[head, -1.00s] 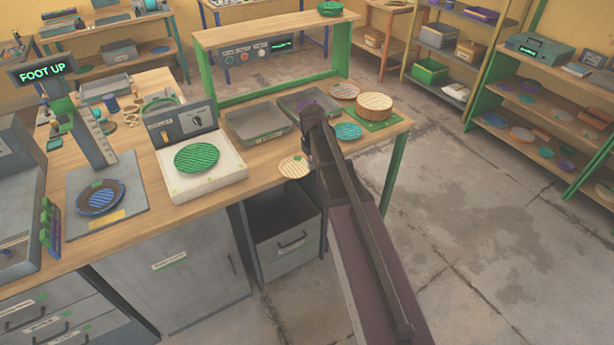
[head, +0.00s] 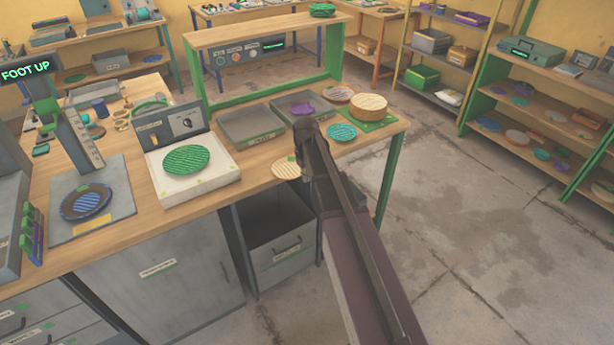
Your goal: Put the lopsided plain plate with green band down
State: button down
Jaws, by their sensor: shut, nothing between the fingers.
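A cream striped plate (head: 286,170) with a small green mark at its rim lies on the bench front, just left of my gripper (head: 301,168). I cannot tell for sure that it is the lopsided plain plate with green band. My gripper is shut and empty, low over the bench beside this plate; my arm hides most of its fingers. A green striped plate (head: 186,159) lies on the white-topped device (head: 212,176). A blue striped plate (head: 86,203) sits on the grey press base (head: 120,208) at left.
Behind my gripper stand two grey trays, the left one (head: 252,127) empty, the right one (head: 325,103) holding a purple piece (head: 303,109). A teal plate (head: 341,132), a pinkish plate (head: 338,94) and a round tan block (head: 368,106) are at right. A "FOOT UP" sign (head: 25,72) glows.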

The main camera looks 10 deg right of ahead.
aim_at(295, 177)
jog(key=w+a+f+b, duration=0.1)
jog(key=w+f+b, duration=0.2)
jog(key=f+b, duration=0.1)
jog(key=shift+w+a+f, duration=0.15)
jog(key=shift+w+f, duration=0.1)
jog(key=shift+w, duration=0.15)
dwell(0.4)
jog(key=shift+w+a, duration=0.3)
jog(key=shift+w, duration=0.65)
jog(key=shift+w+a, duration=0.25)
jog(key=shift+w, duration=0.65)
jog(key=shift+s, duration=0.1)
jog(key=shift+s, duration=0.1)
